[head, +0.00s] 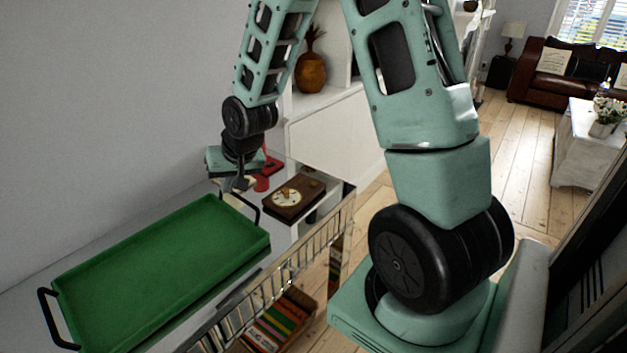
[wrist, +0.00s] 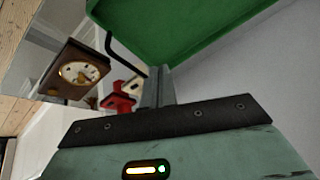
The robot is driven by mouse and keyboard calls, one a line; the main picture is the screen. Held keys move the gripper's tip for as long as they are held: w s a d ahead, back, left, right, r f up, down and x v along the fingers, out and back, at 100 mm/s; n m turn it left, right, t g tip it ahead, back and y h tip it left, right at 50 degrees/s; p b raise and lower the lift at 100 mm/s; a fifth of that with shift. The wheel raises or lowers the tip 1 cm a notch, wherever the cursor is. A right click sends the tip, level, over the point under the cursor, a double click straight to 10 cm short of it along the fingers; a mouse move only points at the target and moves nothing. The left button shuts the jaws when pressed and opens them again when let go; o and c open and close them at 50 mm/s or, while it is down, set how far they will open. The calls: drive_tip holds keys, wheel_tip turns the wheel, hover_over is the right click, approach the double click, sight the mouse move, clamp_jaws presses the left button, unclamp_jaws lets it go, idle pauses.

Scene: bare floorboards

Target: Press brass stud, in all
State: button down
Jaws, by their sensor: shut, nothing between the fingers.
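A brown wooden box with a pale round dial (head: 293,197) lies on the surface to the right of my gripper. It also shows at the left of the wrist view (wrist: 75,72), with small dark details too small to tell. My gripper (head: 241,185) is shut and empty, pointing down above the far end of the green tray (head: 165,270). Its fingers (wrist: 158,85) also show in the wrist view. A red object (wrist: 118,103) stands close by, partly hidden behind my gripper in the head view.
The tray has black handles and fills much of the surface. A small pale object with a dark spot (wrist: 133,84) sits by the red object. A metal rail (head: 280,275) runs along the front edge, with books (head: 275,325) below. A wall bounds the left.

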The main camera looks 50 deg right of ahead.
drive_tip(key=w+d+f+m+t+h+p, duration=0.2)
drive_tip(key=d+m, duration=0.3)
drive_tip(key=d, duration=1.2)
drive_tip(key=m+t+h, duration=0.1)
drive_tip(key=m+h, duration=0.1)
drive_tip(key=m, duration=0.2)
hover_over(314, 184)
wheel_tip(314, 184, down, 2)
drive_tip(key=shift+s+f+p, duration=0.1)
drive_tip(key=shift+s+p, duration=0.15)
drive_tip(key=shift+p, duration=0.1)
drive_tip(key=shift+a, duration=0.1)
wheel_tip(314, 184, down, 9)
drive_tip(key=b, duration=0.6)
drive_tip(key=shift+b, duration=0.4)
drive_tip(key=shift+f+b, duration=0.3)
